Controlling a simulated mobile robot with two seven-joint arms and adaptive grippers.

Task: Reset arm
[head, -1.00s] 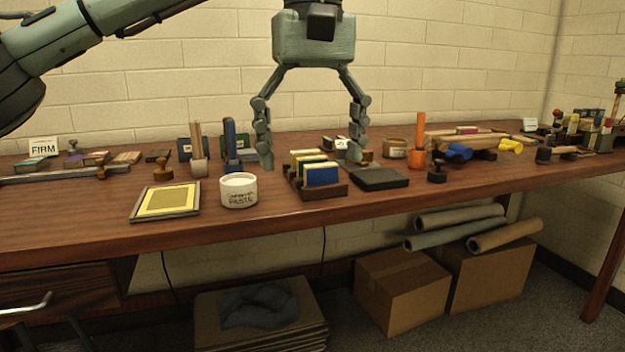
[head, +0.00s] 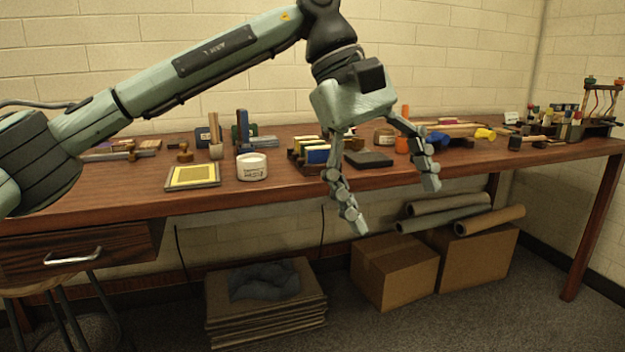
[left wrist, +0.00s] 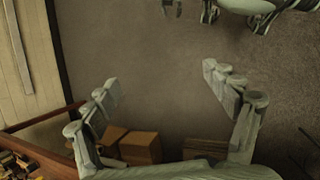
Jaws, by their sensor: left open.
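My left gripper (head: 397,209) is open and empty. It is in front of the table's front edge, with its fingers spread and pointing down and to the right. In the left wrist view its fingers (left wrist: 161,78) are wide apart with only grey floor between their tips. My left arm reaches in from the left across the head view. My right gripper does not show in the head view. Parts of my own body are cut off at the top edge of the left wrist view.
The wooden table (head: 110,207) holds a paste jar (head: 252,168), a yellow framed panel (head: 193,176), a dark flat block (head: 368,159) and several small tools. Cardboard boxes (head: 394,272) and rolls (head: 489,220) lie beneath. A stool (head: 45,283) stands at lower left.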

